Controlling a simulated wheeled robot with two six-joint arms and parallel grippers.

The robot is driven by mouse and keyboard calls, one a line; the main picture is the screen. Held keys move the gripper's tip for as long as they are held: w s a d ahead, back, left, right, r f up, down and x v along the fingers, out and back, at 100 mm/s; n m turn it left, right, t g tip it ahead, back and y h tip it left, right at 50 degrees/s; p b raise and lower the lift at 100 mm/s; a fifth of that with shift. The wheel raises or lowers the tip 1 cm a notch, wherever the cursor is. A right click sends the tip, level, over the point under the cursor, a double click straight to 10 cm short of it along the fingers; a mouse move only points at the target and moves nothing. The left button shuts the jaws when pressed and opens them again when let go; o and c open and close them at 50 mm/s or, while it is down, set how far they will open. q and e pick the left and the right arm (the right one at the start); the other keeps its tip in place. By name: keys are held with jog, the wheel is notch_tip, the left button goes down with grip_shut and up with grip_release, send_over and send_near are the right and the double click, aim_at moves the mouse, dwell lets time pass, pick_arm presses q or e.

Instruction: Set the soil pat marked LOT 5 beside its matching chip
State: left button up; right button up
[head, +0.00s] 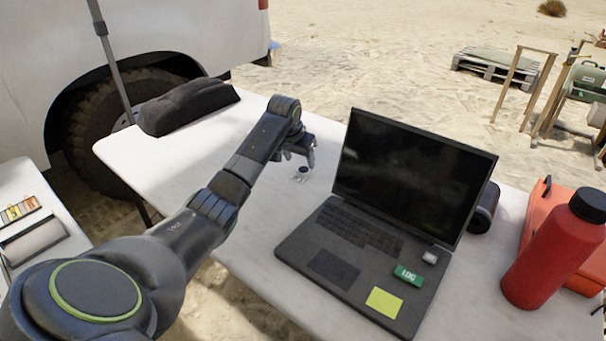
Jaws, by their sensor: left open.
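My left gripper (300,157) is open above the far middle of the white table (255,185), its fingers pointing down. A small dark round piece (303,170) with something pale at its foot sits on the table just below the fingers. It is apart from them as far as I can see. I cannot tell whether it is the soil pat or a chip, and I can read no LOT 5 mark. No other soil pat or chip can be made out. My right gripper is out of view.
An open laptop (335,262) stands right of the gripper, with a green tag (408,275) and a yellow note (384,302) on it. A red bottle (555,250) and an orange case (565,235) are at the right. A dark bag (188,106) lies at the back left.

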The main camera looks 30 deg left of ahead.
aim_at(303, 170)
pick_arm(q)
jog(key=x, duration=0.4)
jog(key=shift+s+d+f, duration=0.15)
jog(key=shift+s+f, duration=0.05)
jog(key=shift+f, duration=0.2)
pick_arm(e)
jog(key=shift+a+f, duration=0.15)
pick_arm(q)
jog(key=c, duration=1.1)
